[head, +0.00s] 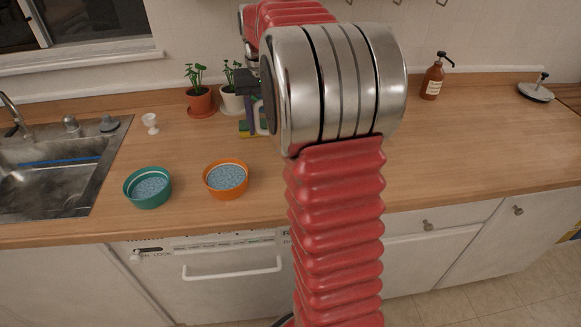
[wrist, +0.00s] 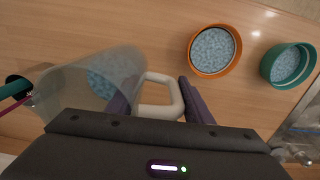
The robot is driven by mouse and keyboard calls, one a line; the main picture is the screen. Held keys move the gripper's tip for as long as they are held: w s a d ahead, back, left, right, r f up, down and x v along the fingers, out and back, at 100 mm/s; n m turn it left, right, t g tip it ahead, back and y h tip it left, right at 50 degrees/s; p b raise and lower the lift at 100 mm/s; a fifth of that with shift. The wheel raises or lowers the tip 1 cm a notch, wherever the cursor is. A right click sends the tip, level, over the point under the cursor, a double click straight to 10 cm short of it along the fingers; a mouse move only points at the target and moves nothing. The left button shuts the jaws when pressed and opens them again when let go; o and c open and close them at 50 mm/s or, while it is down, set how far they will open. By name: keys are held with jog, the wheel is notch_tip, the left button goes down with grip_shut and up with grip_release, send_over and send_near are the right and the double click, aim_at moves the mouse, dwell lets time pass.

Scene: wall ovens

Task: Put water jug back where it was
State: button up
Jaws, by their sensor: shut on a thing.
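The water jug (wrist: 80,85) is a clear, see-through vessel at the left of the wrist view, with a pale looped handle (wrist: 160,112). My gripper (wrist: 155,98) is shut on this handle, with its dark fingers on either side of it. Pale blue grains show through the jug's wall; I cannot tell whether they are inside it or behind it. The jug appears over the wooden counter, but whether it touches the counter is unclear.
An orange bowl (head: 227,178) and a teal bowl (head: 148,187), both with blue grains, stand left of my arm. The sink (head: 45,180) is further left. The counter (head: 460,140) right of my arm is largely clear.

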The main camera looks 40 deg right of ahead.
jog(key=shift+s+d, duration=0.15)
jog(key=shift+d, duration=0.1)
jog(key=shift+d, duration=0.1)
jog(key=shift+f, duration=3.1)
jog(key=shift+f, duration=1.85)
jog(key=shift+f, duration=0.1)
jog(key=o, duration=1.6)
jog(key=shift+s, duration=0.1)
jog(key=shift+o, duration=0.2)
